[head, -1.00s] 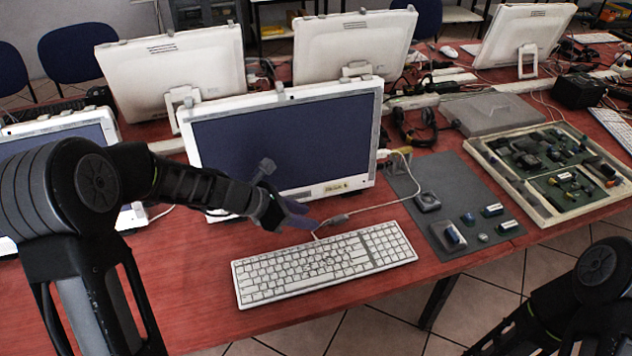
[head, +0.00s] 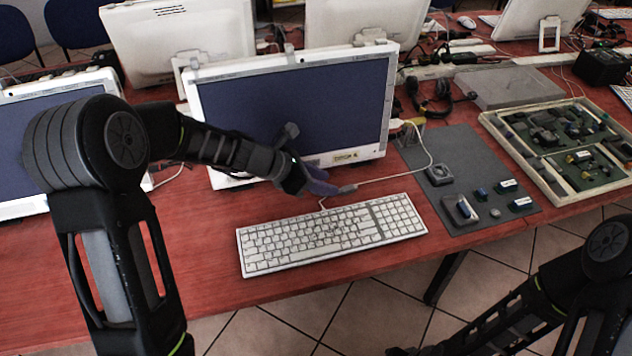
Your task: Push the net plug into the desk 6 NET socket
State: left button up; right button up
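My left gripper (head: 326,186) hangs in front of the middle monitor, just above the back edge of the white keyboard (head: 333,236). Its purple-grey fingers point right and look close together; I cannot tell whether they are shut. A small grey connector piece (head: 347,188) lies at or near the fingertips, with a pale cable (head: 390,178) running from it to the monitor's right side. I cannot tell whether it is the net plug or whether it is held. The NET socket cannot be made out; a yellow label (head: 346,157) on the monitor is unreadable. My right gripper (head: 402,351) barely shows at the bottom edge.
The middle monitor (head: 300,105) stands close behind my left gripper. A grey mat (head: 465,150) at the right holds a small square block (head: 440,174) and several small labelled parts. A framed parts board (head: 565,150) lies farther right. Red desk in front of the keyboard is clear.

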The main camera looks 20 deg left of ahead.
aim_at(345, 188)
pick_arm(q)
jog(key=b+x, duration=0.1)
jog(key=x, duration=0.2)
jog(key=shift+w+d+f, duration=0.1)
jog(key=shift+f, duration=0.15)
jog(key=shift+b+x, duration=0.6)
jog(key=shift+x, duration=0.5)
jog(key=shift+r, duration=0.1)
grip_shut()
notch_tip(345, 188, up, 7)
jog(key=p, duration=0.6)
jog(key=shift+p, duration=0.35)
